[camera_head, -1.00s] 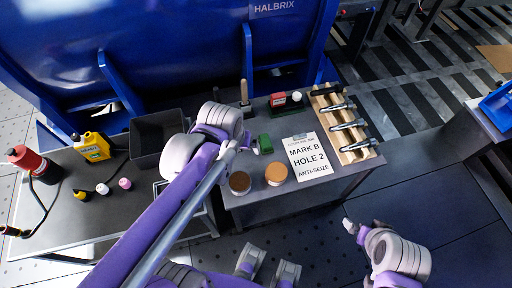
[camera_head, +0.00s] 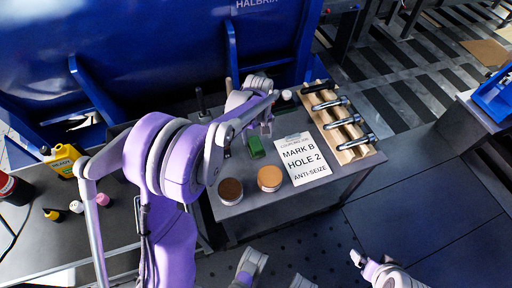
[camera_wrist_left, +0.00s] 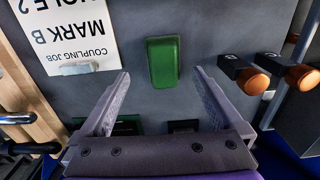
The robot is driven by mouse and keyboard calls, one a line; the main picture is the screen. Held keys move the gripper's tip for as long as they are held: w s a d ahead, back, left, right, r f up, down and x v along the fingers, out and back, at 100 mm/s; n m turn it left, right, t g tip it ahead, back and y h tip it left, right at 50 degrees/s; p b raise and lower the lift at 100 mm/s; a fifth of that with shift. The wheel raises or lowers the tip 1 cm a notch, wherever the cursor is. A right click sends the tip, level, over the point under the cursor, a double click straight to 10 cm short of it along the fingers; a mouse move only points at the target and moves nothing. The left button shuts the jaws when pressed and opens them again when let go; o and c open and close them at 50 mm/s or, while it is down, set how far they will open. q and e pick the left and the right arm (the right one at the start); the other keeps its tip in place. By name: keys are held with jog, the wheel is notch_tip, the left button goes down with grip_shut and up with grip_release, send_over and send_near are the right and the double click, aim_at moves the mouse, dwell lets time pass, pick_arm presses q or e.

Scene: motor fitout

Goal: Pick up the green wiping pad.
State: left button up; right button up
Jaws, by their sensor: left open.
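The green wiping pad (camera_head: 255,146) lies on the grey table, left of the white sheet. It also shows in the left wrist view (camera_wrist_left: 163,62). My left gripper (camera_head: 248,141) is over the table at the pad. In the left wrist view, the open fingers (camera_wrist_left: 161,75) stand to either side of the pad's near end, with gaps on both sides. I cannot tell how high the fingertips are above the table. My right gripper (camera_head: 358,259) is at the lower right, away from the table, and its jaws are too small to judge.
The white "MARK B HOLE 2" sheet (camera_head: 303,160) lies right of the pad. A dark brown jar (camera_head: 230,191) and a tan-lidded jar (camera_head: 270,178) stand in front. A wooden rack (camera_head: 357,154) with metal tools is at right. Two orange-ended dark tools (camera_wrist_left: 257,83) show in the wrist view.

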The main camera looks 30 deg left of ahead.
aim_at(256, 143)
pick_arm(q)
jog(key=f, duration=0.4)
jog(key=f+b, duration=0.1)
jog(key=f, duration=0.1)
jog(key=shift+s+a, duration=0.1)
jog(key=shift+a, duration=0.2)
jog(key=shift+r, duration=0.1)
jog(key=c, duration=1.4)
